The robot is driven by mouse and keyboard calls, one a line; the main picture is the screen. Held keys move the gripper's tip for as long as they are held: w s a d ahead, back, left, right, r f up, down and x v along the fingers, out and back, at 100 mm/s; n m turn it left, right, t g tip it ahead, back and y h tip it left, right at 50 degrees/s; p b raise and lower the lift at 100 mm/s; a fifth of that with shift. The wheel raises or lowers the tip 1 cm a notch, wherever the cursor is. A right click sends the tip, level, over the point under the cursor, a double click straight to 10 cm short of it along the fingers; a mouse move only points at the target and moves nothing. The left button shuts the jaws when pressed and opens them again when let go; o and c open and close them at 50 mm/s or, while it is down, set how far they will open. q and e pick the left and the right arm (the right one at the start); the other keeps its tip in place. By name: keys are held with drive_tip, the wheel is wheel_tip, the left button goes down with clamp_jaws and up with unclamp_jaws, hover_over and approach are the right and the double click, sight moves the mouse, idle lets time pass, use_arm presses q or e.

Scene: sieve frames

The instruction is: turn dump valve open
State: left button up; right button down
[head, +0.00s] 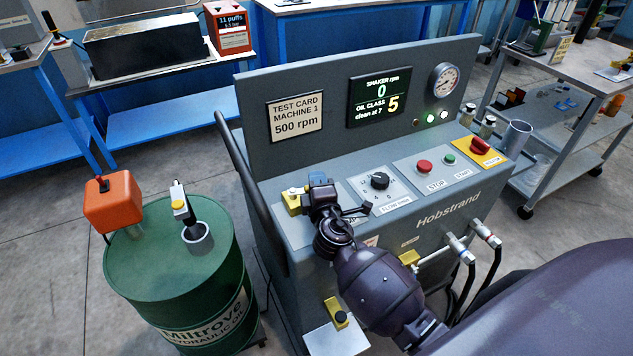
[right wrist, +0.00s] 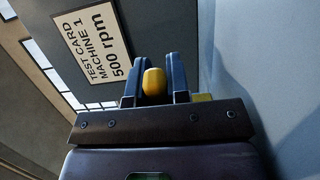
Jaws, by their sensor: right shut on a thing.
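The machine's grey sloping control panel (head: 400,188) fills the middle of the head view. My right gripper (head: 319,182) is at the panel's left end and hides much of what it holds. In the right wrist view its two blue fingers (right wrist: 154,78) are shut on a rounded yellow handle (right wrist: 154,84), which I take for the dump valve's handle. A yellow block (head: 292,199) shows just left of the gripper, on the panel. The label below the gripper is mostly covered by my wrist. How far the handle is turned cannot be told. My left gripper is not in view.
Right of the gripper are a black dial (head: 379,180), a red button (head: 425,166) and a red rotary switch (head: 480,146). The display (head: 379,98) reads shaker 0 rpm, oil class 5. A green oil drum (head: 180,275) stands at left. Hoses (head: 466,250) hang at the front.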

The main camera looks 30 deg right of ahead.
drive_tip(key=c, duration=1.1)
unclamp_jaws()
drive_tip(key=v, duration=1.1)
drive_tip(key=shift+b, duration=0.4)
